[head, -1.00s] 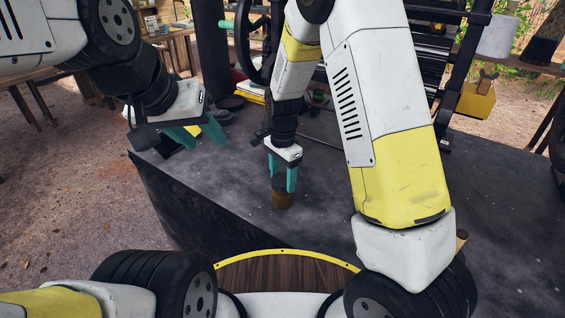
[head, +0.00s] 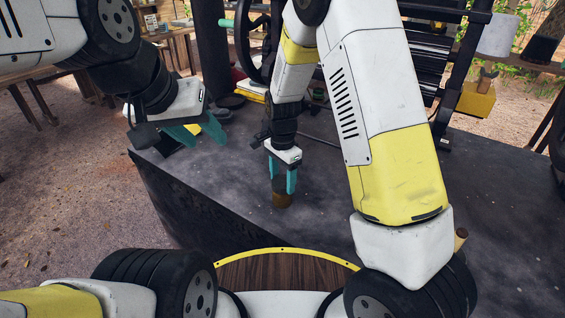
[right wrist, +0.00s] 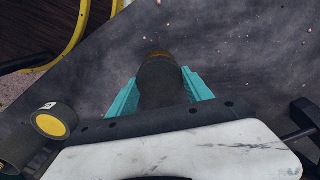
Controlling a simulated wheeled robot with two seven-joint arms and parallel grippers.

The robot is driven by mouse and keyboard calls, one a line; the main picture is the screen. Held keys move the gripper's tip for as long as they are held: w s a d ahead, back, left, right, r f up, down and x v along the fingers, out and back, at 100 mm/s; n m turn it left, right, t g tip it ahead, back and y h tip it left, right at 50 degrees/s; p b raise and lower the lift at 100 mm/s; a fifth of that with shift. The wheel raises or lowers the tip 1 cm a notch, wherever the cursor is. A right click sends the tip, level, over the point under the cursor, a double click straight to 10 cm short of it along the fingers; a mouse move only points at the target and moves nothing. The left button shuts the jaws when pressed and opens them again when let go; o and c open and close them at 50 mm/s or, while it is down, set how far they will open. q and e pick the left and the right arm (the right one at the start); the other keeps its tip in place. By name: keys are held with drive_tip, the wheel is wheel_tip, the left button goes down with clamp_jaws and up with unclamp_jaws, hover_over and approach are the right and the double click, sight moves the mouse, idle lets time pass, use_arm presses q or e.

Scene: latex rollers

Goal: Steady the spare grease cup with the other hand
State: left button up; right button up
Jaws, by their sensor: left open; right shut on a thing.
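The grease cup (head: 283,199) is a small brown cylinder with a darker upper part, upright on the dark table top. In the right wrist view the cup (right wrist: 158,80) stands between the teal fingers. My right gripper (head: 284,181) points down and is shut on the cup. It also shows in the right wrist view (right wrist: 160,92). My left gripper (head: 207,134) is open and empty near the table's left edge, to the left of the cup and apart from it. The cup's sides are partly hidden by the right fingers.
The dark table (head: 240,190) has clear room around the cup. A machine with a black handwheel (head: 252,45) and rollers (head: 432,70) stands at the back. A yellow box (head: 476,101) is at the right. A yellow-edged wooden disc (head: 285,273) is at the front.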

sight(283, 181)
drive_tip(key=shift+f, duration=0.2)
drive_tip(key=o, duration=1.5)
wheel_tip(283, 181, up, 7)
drive_tip(key=shift+r, duration=0.2)
drive_tip(key=s+d+r+n+t, duration=0.2)
drive_tip(key=s+d+r+n, duration=0.1)
drive_tip(key=s+r, duration=0.3)
drive_tip(key=s+d+r+n+t+y, duration=0.1)
drive_tip(key=s+d+r+n+t, duration=0.1)
drive_tip(key=s+d+r+n, duration=0.2)
drive_tip(key=s+d+r+n+t+y, duration=0.1)
drive_tip(key=s+d+r+n+t, duration=0.1)
drive_tip(key=s+d+r, duration=0.5)
drive_tip(key=shift+s+d+r+n, duration=0.1)
drive_tip(key=shift+s+r+n, duration=0.45)
drive_tip(key=shift+r, duration=0.35)
drive_tip(key=shift+s+r+n, duration=0.35)
drive_tip(key=shift+s+r, duration=0.25)
drive_tip(key=shift+r, duration=0.25)
